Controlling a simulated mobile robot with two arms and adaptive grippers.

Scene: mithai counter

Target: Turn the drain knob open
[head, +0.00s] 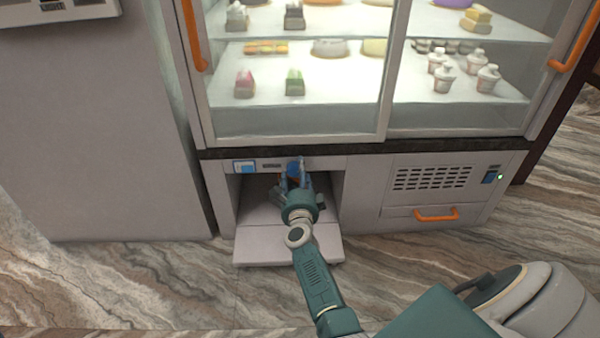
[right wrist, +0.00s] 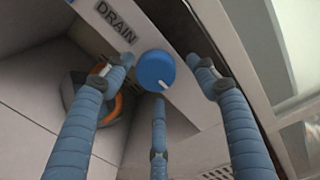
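The drain knob (right wrist: 155,70) is a round blue dial with a white pointer mark, which points to the lower right in the right wrist view. It sits on a light panel beside the DRAIN label (right wrist: 117,22). My right gripper (head: 294,178) reaches to the open compartment under the display case in the head view. In the right wrist view its three blue fingers (right wrist: 160,76) are spread around the knob, with gaps visible between the fingertips and the knob. In the head view the fingers partly cover the knob area. My left gripper is not in view.
The compartment's flap (head: 288,250) is folded down in front. An orange-rimmed round part (right wrist: 104,98) lies inside the compartment. A vent grille (head: 432,178) and orange drawer handle (head: 437,216) are at right. The glass case (head: 292,122) is above.

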